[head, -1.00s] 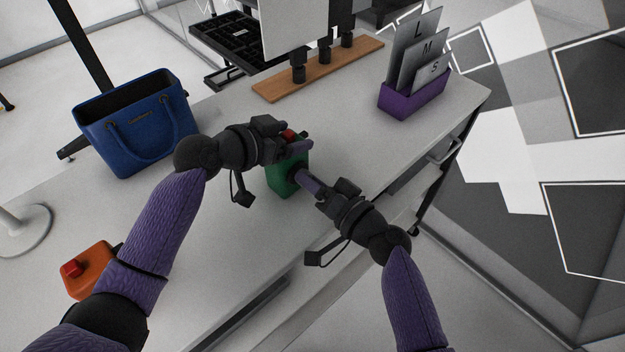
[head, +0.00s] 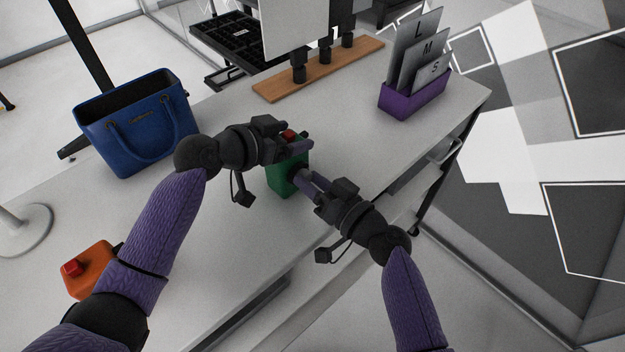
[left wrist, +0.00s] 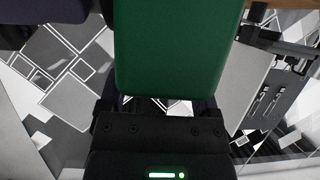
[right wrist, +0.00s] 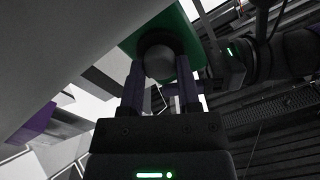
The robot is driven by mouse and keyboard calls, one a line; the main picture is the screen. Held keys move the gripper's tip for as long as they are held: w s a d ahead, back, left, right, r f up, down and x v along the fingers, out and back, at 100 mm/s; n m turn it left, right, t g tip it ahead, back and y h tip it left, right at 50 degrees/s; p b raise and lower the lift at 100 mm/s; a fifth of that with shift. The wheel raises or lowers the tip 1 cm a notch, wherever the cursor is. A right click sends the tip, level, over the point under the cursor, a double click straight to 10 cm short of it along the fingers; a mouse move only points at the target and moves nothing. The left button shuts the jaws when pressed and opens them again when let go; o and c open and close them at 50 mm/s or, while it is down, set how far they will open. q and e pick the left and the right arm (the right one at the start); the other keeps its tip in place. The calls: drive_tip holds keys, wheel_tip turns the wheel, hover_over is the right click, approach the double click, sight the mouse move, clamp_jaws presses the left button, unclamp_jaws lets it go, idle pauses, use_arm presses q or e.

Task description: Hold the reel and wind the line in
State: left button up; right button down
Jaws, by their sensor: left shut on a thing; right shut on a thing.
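The reel is a green block (head: 283,180) with a red part on top (head: 289,135), at the front edge of the white table. My left gripper (head: 300,140) is shut on the reel's upper part from the left. The green body also fills the upper middle of the left wrist view (left wrist: 175,45). My right gripper (head: 301,181) is shut on a round dark knob on the reel's near right side. The right wrist view shows this grey knob (right wrist: 160,58) between the two fingers, with the green body (right wrist: 180,30) behind it. I cannot make out a line.
A blue bag (head: 135,125) stands at the left and an orange box with a red button (head: 88,268) nearer me. A wooden strip with black posts (head: 320,70) and a purple holder with lettered cards (head: 413,98) stand farther back. The table right of the reel is clear.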

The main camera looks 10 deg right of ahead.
drive_tip(key=shift+f, duration=0.15)
drive_tip(key=shift+c, duration=1.5)
unclamp_jaws()
drive_tip(key=v, duration=1.2)
drive_tip(key=shift+d, duration=0.1)
